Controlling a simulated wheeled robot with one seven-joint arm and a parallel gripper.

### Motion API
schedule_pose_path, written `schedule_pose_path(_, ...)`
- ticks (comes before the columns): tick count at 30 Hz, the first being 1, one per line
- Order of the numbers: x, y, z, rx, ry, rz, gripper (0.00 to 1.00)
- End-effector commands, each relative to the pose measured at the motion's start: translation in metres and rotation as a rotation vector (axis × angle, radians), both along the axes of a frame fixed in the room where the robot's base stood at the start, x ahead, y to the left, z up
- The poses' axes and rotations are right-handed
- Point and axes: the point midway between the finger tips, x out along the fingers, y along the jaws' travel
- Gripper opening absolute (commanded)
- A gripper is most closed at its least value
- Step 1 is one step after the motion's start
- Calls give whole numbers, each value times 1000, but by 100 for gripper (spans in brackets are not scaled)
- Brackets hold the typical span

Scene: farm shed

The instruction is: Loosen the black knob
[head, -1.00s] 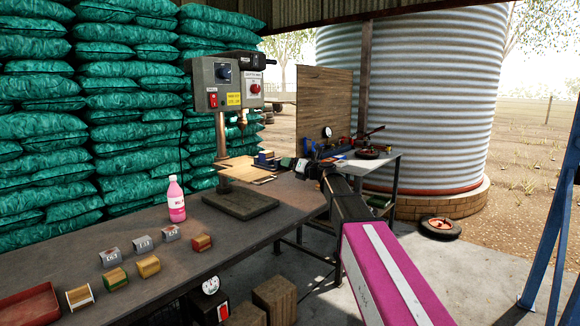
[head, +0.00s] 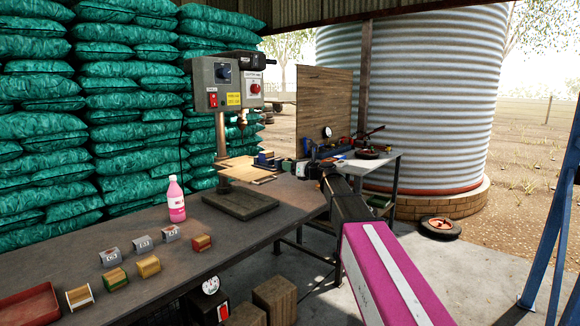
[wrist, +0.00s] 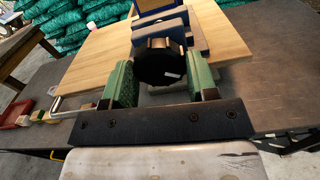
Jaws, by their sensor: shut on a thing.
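The black knob (wrist: 158,60) shows in the wrist view, round with a scalloped rim and a small white mark on its face. It sits at the near end of a blue and grey vise (wrist: 165,22) on a wooden board (wrist: 95,62). My gripper (wrist: 163,78) has a green-padded finger on each side of the knob and is shut on it. In the head view my gripper (head: 292,167) reaches the vise (head: 264,159) from the right, beside the drill press. The knob is hidden there by my gripper.
The drill press (head: 228,85) stands over the vise on the dark bench (head: 150,230). A side table (head: 385,168) with tools stands behind my arm.

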Motion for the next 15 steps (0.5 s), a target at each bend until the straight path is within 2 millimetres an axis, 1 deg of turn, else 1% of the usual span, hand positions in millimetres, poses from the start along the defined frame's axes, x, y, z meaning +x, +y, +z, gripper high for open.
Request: schedule_pose_path(15, -1, 1, 1, -361, -466, 4, 23)
